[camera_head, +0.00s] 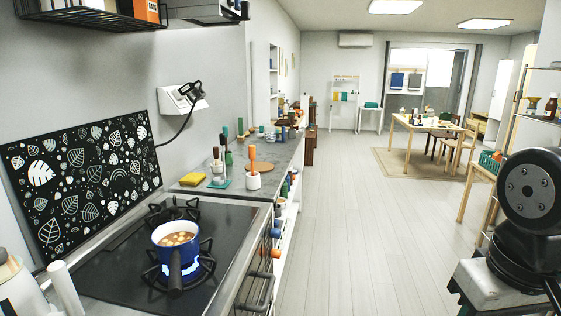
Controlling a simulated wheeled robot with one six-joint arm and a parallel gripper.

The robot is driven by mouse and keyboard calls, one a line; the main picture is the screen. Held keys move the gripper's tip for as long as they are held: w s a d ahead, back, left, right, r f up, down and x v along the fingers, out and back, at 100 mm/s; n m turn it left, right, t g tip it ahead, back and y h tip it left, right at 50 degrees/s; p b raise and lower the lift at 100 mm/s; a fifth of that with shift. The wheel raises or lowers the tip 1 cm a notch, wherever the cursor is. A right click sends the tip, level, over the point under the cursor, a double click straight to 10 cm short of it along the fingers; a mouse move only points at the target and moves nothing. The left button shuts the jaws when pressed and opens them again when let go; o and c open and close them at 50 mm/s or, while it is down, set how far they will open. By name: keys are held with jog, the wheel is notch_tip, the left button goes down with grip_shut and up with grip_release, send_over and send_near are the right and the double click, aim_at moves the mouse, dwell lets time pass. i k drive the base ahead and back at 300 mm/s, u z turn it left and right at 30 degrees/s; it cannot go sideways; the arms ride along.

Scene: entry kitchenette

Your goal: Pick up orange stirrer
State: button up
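An orange stirrer (252,153) stands upright at the front end of the grey counter, just beyond the stove. Its lower part is hidden inside a small white holder (253,181). A black arm joint of mine is at the right edge of the picture, well apart from the stirrer. My gripper is not in view.
A blue pot (176,238) sits over a lit blue flame on the black stove (110,272), its dark handle pointing toward me. A yellow sponge (193,179) and a teal stand (219,183) are left of the holder. The floor (340,220) right of the counter is clear.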

aim_at(251, 147)
jog(key=z, duration=0.7)
jog(key=i, duration=2.7)
jog(key=u, duration=1.3)
jog(key=i, duration=0.95)
jog(key=u, duration=0.85)
